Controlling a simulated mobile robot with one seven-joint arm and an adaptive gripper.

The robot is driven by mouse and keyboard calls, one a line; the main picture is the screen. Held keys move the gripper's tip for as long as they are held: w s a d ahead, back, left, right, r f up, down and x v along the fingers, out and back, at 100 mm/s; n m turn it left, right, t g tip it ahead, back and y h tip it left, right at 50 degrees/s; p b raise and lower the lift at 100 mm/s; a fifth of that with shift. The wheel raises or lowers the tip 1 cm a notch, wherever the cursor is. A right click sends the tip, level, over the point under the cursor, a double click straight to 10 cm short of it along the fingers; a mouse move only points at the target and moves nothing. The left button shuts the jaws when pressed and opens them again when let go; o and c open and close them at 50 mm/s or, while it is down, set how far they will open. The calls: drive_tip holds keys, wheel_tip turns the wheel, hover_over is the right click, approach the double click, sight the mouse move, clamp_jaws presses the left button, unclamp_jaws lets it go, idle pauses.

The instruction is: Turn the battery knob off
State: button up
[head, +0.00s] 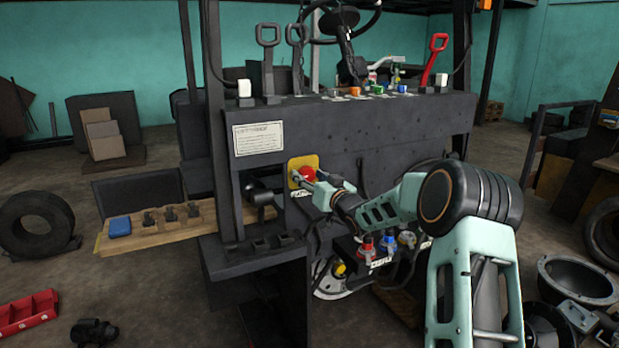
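The battery knob (307,174) is red and sits on a yellow plate (294,162) on the front of the dark forklift body (400,128). My gripper (303,180) reaches in from the right, with its tip at the knob. The gripper hides the lower right part of the knob and plate. I cannot tell whether the fingers touch the knob or are closed on it. A partly covered label shows just below the plate.
Red and blue connectors (367,248) and hoses hang below my arm. A wooden shelf (160,228) with a blue box juts out to the left. Levers and coloured buttons (377,90) line the top. A tire (40,223) and a red tray (29,312) lie on the floor at left.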

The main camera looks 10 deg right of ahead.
drive_tip(key=c, duration=1)
drive_tip(key=shift+o, duration=0.2)
drive_tip(key=shift+f+n+b, duration=0.1)
drive_tip(key=shift+n+b, duration=0.2)
drive_tip(key=shift+b, duration=0.2)
drive_tip(key=n+b, duration=0.1)
drive_tip(key=b, duration=0.1)
drive_tip(key=shift+f+n+b, duration=0.15)
drive_tip(key=shift+n+b, duration=0.15)
drive_tip(key=shift+n, duration=0.1)
drive_tip(key=n+b, duration=0.6)
drive_tip(key=shift+a, duration=0.1)
drive_tip(key=n+b, duration=0.4)
drive_tip(key=n, duration=0.1)
drive_tip(key=shift+n, duration=0.4)
drive_tip(key=shift+n+b, duration=1.4)
drive_tip(key=shift+n, duration=0.4)
drive_tip(key=shift+r, duration=0.2)
